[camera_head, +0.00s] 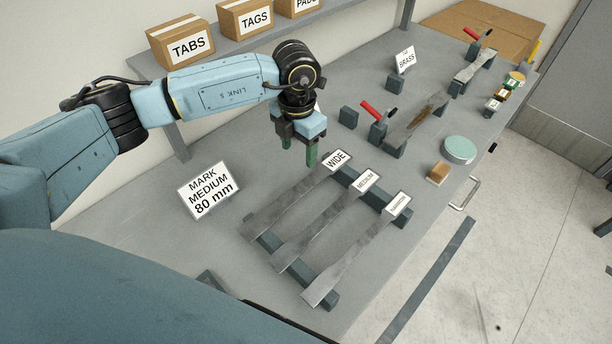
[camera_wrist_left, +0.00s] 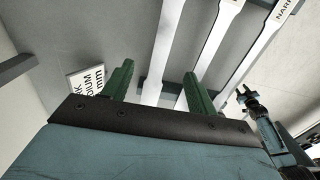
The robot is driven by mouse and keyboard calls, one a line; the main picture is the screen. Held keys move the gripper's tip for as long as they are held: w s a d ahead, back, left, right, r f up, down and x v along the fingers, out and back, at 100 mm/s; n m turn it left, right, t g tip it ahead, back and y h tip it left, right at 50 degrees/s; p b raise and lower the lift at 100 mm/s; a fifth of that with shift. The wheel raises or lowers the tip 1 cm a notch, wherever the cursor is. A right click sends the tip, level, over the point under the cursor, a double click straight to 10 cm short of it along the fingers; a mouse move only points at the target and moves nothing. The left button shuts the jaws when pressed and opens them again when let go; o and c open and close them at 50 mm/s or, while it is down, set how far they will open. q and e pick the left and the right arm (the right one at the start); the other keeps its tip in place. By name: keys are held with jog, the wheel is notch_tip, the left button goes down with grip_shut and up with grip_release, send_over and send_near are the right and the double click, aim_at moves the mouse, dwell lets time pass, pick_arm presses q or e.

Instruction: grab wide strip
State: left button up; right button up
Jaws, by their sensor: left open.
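Three grey metal strips lie side by side across two dark rests on the bench. The wide strip (camera_head: 290,200) is the leftmost, with a WIDE label (camera_head: 337,160) at its far end. My left gripper (camera_head: 299,150) is open and empty, above the bench near the labelled end of the wide strip. In the left wrist view, the wide strip (camera_wrist_left: 163,45) shows in the gap between the green fingers (camera_wrist_left: 158,88), apart from them.
The medium strip (camera_head: 325,222) and narrow strip (camera_head: 357,250) lie to the right of the wide one. A sign (camera_head: 209,190) reading MARK MEDIUM 80 mm stands at left. Red-handled fixtures (camera_head: 380,125), a round teal tin (camera_head: 459,150) and a small wooden block (camera_head: 437,173) stand farther right.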

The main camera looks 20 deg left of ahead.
pick_arm(q)
send_over(300, 189)
jog(key=f, duration=0.6)
jog(key=shift+a, duration=0.2)
jog(key=shift+f+p, duration=0.35)
jog(key=shift+f, duration=0.15)
jog(key=f, duration=0.2)
jog(key=f+p, duration=0.1)
jog(key=f, duration=0.1)
jog(key=shift+s+d+f, duration=0.15)
jog(key=shift+d+f, duration=0.05)
jog(key=shift+f, duration=0.2)
jog(key=c, duration=0.4)
grip_shut()
jog(key=shift+r, duration=0.1)
pick_arm(e)
jog(key=shift+s+d+r, duration=0.15)
jog(key=shift+s+r, duration=0.4)
jog(key=shift+r, duration=0.35)
